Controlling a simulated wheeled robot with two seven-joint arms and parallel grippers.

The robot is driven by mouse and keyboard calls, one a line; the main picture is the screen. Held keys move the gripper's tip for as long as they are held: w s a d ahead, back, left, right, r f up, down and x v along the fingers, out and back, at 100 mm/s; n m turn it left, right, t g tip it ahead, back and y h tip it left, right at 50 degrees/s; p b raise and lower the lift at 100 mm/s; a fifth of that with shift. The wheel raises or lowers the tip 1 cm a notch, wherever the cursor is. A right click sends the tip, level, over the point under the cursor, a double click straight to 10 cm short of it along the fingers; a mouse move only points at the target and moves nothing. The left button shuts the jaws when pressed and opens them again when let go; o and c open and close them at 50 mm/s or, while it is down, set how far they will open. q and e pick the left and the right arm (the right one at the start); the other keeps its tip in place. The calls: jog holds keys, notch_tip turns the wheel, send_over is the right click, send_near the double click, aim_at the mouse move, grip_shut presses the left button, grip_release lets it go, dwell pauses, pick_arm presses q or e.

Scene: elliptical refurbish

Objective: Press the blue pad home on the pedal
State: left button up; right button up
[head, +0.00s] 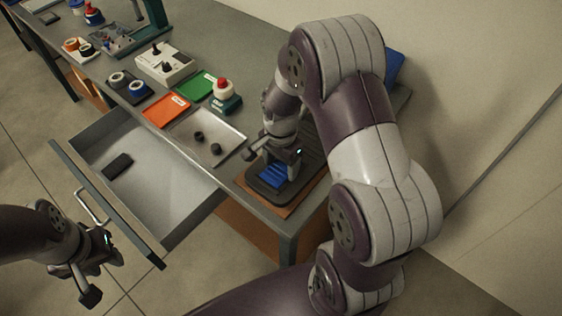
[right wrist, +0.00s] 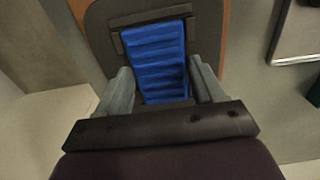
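The blue ribbed pad (head: 271,176) lies on the dark pedal (head: 309,154) near the table's front corner. In the right wrist view the pad (right wrist: 158,58) lies across the pedal's (right wrist: 207,35) recess, slightly askew, with a dark strip showing at its upper left. Whether it is fully seated cannot be told. My right gripper (right wrist: 160,75) is over the pedal, its two fingers apart on either side of the pad with narrow gaps. In the head view the right gripper (head: 281,160) partly covers the pad. My left gripper (head: 103,279) is open and empty, beside the drawer.
An open drawer (head: 150,190) with a dark block (head: 118,166) juts from the table. A metal tray (head: 222,148) with small dark parts, an orange tray (head: 166,110) and a green tray (head: 196,87) lie left of the pedal. A brown board (head: 282,207) is beneath the pedal.

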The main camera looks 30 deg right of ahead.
jog(key=o, duration=0.3)
notch_tip(320, 180, up, 13)
jog(key=shift+f, duration=0.2)
dwell(0.4)
